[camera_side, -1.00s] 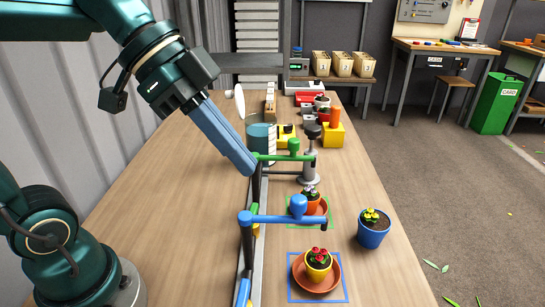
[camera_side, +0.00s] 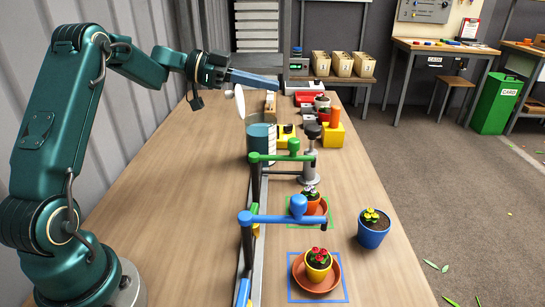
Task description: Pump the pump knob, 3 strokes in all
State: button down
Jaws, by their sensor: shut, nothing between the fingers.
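A grey upright pump-like fixture (camera_side: 310,170) with a dark round knob (camera_side: 313,131) on top stands right of the table's middle, behind the green lever; I take this to be the pump knob. The knob stands above the grey body on its stem. My gripper (camera_side: 276,86) is shut and empty, a long blue-grey shape pointing right. In the picture it is up and left of the knob, with a clear gap between them. Its depth relative to the knob is hard to judge.
A green-knobbed lever (camera_side: 293,145) and a blue-knobbed lever (camera_side: 298,206) stand in front. Potted flowers (camera_side: 318,263) sit on saucers, and a blue pot (camera_side: 372,234) stands at the right edge.

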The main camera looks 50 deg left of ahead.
jog(key=shift+s+a+f+n, duration=0.1)
jog(key=shift+a+f+n, duration=0.4)
jog(key=shift+a+f, duration=0.55)
send_over(311, 145)
jog(key=s+a, duration=0.1)
jog(key=a, duration=0.1)
notch_tip(311, 145, down, 2)
jog(key=f, duration=0.1)
jog(key=shift+s+a+f, duration=0.1)
jog(key=shift+s+f, duration=0.1)
jog(key=shift+f, duration=1.5)
